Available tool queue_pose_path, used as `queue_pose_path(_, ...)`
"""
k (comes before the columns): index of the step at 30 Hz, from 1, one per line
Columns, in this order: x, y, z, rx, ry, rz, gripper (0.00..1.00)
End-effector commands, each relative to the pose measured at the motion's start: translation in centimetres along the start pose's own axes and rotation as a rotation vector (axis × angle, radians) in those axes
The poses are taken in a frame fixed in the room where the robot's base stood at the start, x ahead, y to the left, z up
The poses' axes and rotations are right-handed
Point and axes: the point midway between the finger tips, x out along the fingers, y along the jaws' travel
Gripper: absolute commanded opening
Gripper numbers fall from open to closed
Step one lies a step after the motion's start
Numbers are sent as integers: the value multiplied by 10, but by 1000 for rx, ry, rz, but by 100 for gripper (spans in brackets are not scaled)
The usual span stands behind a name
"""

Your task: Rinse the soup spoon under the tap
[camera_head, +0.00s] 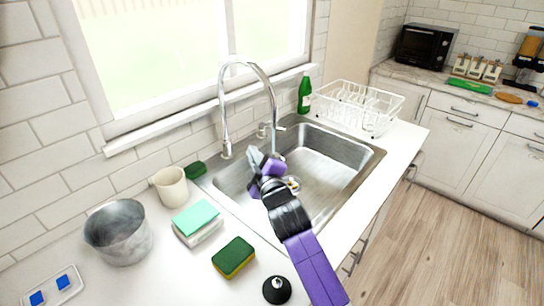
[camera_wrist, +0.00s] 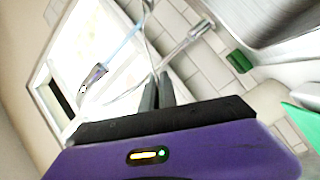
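My gripper (camera_head: 257,157) is above the left part of the sink (camera_head: 335,172), beside the tap (camera_head: 246,66). In the wrist view its two dark fingers (camera_wrist: 157,91) are close together on a thin metal handle, which looks like the soup spoon (camera_wrist: 151,45). The spoon's far end reaches the top edge of that view, so its bowl is not clear. The tap's spout (camera_wrist: 94,76) shows there too, with a bluish water stream (camera_wrist: 122,49) running toward the spoon's far end.
A white dish rack (camera_head: 358,105) and a green bottle (camera_head: 304,93) stand beyond the sink. A metal pot (camera_head: 119,233), a cream mug (camera_head: 171,187), a teal-topped block (camera_head: 197,221), a sponge (camera_head: 234,257) and a black stopper (camera_head: 277,290) stand on the near counter.

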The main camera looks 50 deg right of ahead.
Motion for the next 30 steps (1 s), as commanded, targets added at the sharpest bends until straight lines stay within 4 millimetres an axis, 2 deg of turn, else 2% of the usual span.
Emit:
queue_pose_path(7, -5, -2, -1, -2, 1, 0, 0)
queue_pose_path(30, -59, -10, -14, -1, 2, 0, 0)
